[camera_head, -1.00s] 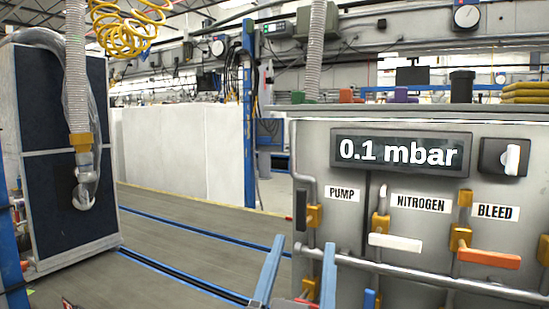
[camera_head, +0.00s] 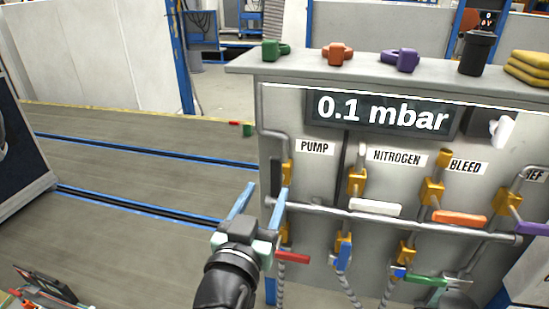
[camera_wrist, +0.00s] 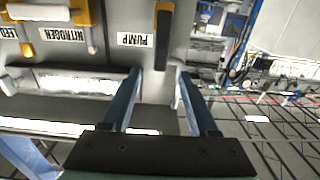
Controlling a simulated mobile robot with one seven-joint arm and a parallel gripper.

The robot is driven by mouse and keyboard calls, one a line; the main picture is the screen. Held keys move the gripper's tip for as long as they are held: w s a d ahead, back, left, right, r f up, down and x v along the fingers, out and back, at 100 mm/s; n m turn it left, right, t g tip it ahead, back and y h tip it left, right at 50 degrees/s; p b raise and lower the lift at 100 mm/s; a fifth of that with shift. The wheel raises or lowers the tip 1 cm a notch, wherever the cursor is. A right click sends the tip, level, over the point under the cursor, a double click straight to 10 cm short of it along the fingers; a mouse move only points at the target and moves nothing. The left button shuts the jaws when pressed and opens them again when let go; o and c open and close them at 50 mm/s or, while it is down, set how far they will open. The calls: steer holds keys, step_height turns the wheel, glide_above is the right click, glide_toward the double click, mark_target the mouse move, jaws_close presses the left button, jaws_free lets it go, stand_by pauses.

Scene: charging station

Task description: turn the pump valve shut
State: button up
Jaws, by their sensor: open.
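The PUMP label (camera_head: 314,147) is on the grey panel, under the display reading 0.1 mbar (camera_head: 382,112). In the wrist view, the pump valve's dark handle (camera_wrist: 163,48) lies along the pipe beside the PUMP label (camera_wrist: 136,40). My gripper (camera_head: 266,192) is open and empty, at the panel's left edge. In the wrist view its blue fingers (camera_wrist: 160,75) point toward the handle, whose end shows between them. I cannot tell the remaining distance.
A horizontal rail (camera_head: 400,217) crosses the panel front. The white nitrogen handle (camera_head: 376,207), orange bleed handle (camera_head: 459,218) and a lower red handle (camera_head: 293,257) stick out nearby. Open floor (camera_head: 120,160) lies left of the panel.

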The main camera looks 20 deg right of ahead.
mark_target(275, 170)
steer(key=p+x, duration=0.2)
steer(key=x, duration=0.7)
steer(key=shift+w+p, duration=0.1)
steer(key=shift+p, duration=0.2)
steer(key=shift+c, duration=0.3)
jaws_close()
stand_by(0.8)
